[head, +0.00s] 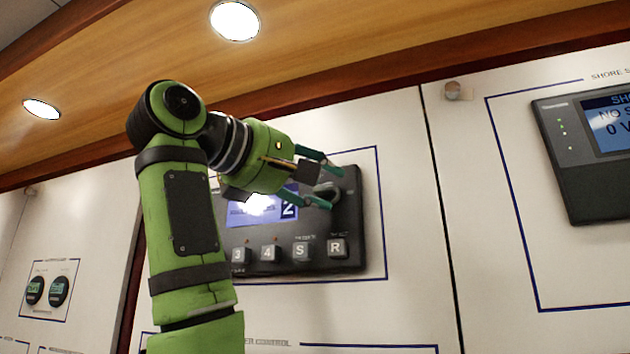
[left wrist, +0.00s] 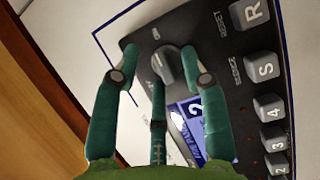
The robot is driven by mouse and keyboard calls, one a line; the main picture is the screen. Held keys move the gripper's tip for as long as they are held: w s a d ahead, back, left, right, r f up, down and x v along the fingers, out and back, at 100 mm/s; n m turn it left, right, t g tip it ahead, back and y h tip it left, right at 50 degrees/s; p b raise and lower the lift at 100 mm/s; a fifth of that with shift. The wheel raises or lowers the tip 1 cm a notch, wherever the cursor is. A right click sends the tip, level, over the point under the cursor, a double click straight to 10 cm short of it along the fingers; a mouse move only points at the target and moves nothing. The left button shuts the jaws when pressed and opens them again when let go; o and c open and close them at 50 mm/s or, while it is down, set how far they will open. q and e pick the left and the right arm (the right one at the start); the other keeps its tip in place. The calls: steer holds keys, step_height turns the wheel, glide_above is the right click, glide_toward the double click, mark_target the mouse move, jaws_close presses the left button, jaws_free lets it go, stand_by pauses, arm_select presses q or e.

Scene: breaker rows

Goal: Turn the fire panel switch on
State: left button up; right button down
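The fire panel (head: 352,235) is a black box on the white wall with a lit blue screen and a row of grey keys. Its rotary switch (head: 328,190) is a grey knob at the upper right, partly covered by my fingers. In the left wrist view the knob (left wrist: 167,66) shows in front of the fingers, with tiny lettering beside it. My left gripper (head: 332,184) is open, its teal fingers spread on both sides of the knob. I cannot tell whether they touch it. My right gripper is not in view.
Square keys (head: 302,252) run along the panel's lower edge, below my left gripper. Another dark display unit (head: 585,165) is on the wall at right. Two round gauges (head: 58,291) are at lower left. A wooden overhang (head: 330,55) runs above the wall.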

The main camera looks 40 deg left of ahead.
arm_select(q)
steer(key=shift+s, duration=0.1)
steer(key=s+a, duration=0.1)
steer(key=s, duration=0.6)
steer(key=shift+a, duration=0.2)
steer(key=shift+s+d, duration=0.15)
